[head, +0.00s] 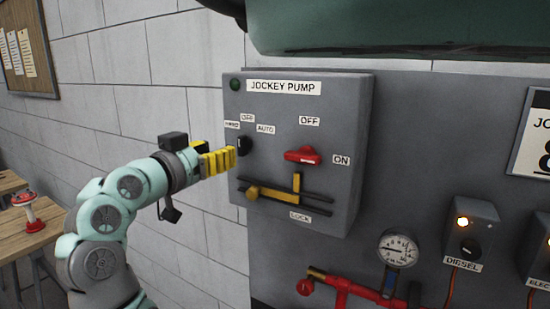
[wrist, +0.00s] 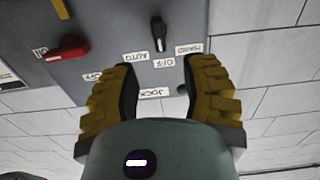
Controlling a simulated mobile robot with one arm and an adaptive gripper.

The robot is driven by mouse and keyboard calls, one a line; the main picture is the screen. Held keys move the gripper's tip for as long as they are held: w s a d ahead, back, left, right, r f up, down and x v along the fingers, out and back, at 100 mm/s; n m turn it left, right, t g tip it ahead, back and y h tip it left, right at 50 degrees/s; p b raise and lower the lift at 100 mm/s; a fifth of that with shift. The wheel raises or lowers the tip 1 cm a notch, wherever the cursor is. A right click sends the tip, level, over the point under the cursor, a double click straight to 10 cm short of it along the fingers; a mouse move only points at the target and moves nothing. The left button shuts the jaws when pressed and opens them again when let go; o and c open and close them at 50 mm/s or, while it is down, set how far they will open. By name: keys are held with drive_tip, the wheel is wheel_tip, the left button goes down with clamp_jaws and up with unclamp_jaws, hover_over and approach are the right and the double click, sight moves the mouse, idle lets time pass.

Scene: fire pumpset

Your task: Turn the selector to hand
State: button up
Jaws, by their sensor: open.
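The selector is a small black knob (head: 244,146) on the grey jockey pump panel (head: 335,125). In the wrist view, which is upside down, the selector (wrist: 158,32) shows a white mark at its end towards the OFF label (wrist: 163,63). The HAND label (wrist: 188,48) is to the right there and the AUTO label (wrist: 134,57) to the left. My gripper (head: 233,158) is just in front of the panel, close to the selector. In the wrist view its yellow fingers (wrist: 158,78) are spread, with the knob beyond the gap, not between the fingers.
A red switch handle (head: 302,156) sits right of the selector, with a yellow lock lever (head: 296,184) below. A green lamp (head: 235,85) is at the panel's upper left. A gauge (head: 398,249) and red pipework (head: 345,287) are lower right. A wooden table (head: 35,236) stands left.

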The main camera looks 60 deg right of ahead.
sight(239, 143)
drive_tip(key=d+p, duration=0.1)
drive_tip(key=d, duration=0.3)
drive_tip(key=d+p, duration=0.1)
drive_tip(key=d, duration=0.3)
drive_tip(key=shift+w+r+p, duration=0.1)
drive_tip(key=shift+w+p, duration=0.1)
drive_tip(key=shift+p, duration=0.15)
drive_tip(key=shift+d, duration=0.35)
drive_tip(key=shift+o, duration=0.4)
drive_tip(key=shift+w, duration=0.1)
clamp_jaws()
